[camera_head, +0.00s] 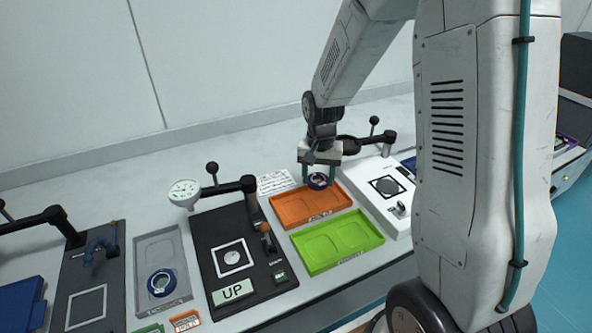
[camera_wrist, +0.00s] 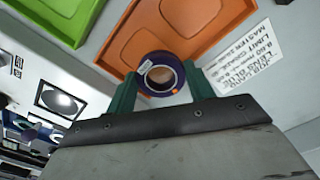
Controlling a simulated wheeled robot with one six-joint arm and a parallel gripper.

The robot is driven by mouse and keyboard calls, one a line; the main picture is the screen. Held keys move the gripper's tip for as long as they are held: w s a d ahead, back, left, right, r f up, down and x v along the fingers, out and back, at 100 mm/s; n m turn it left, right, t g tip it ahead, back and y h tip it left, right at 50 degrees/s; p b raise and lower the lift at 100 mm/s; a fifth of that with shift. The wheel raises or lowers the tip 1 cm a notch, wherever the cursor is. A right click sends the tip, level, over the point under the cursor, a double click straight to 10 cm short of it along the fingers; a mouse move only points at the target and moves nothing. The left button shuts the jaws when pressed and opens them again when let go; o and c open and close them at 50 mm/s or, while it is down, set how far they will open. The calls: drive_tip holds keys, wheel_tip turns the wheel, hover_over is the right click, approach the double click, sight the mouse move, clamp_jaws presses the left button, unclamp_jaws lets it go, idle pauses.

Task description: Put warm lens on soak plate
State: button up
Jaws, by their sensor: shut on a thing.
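My gripper (camera_head: 318,178) is shut on a dark blue, ring-shaped lens (camera_head: 318,182) with a pale label and an orange mark. In the wrist view the lens (camera_wrist: 161,74) sits between the two green fingers, its open centre showing. It is over the back part of an orange tray (camera_head: 290,213), and the same tray (camera_wrist: 117,47) shows behind it. I cannot tell how far above the tray it is. A second blue ring lens (camera_head: 161,283) lies in a grey tray (camera_head: 152,247) at the left. No readable label tells which surface is the soak plate.
A green tray (camera_head: 322,260) lies in front of the orange one. A white device (camera_head: 398,222) with a black square stands to the right. A printed card (camera_head: 275,182) lies behind.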

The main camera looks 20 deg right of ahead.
drive_tip(key=w+d, duration=0.1)
drive_tip(key=w, duration=0.7)
drive_tip(key=w+d+f, duration=0.1)
drive_tip(key=w, duration=0.3)
drive_tip(key=shift+w+d, duration=0.2)
drive_tip(key=shift+d, duration=0.1)
drive_tip(key=shift+w+f, duration=0.2)
drive_tip(key=shift+f, duration=1.65)
drive_tip(key=o, duration=1)
drive_tip(key=shift+f, duration=0.15)
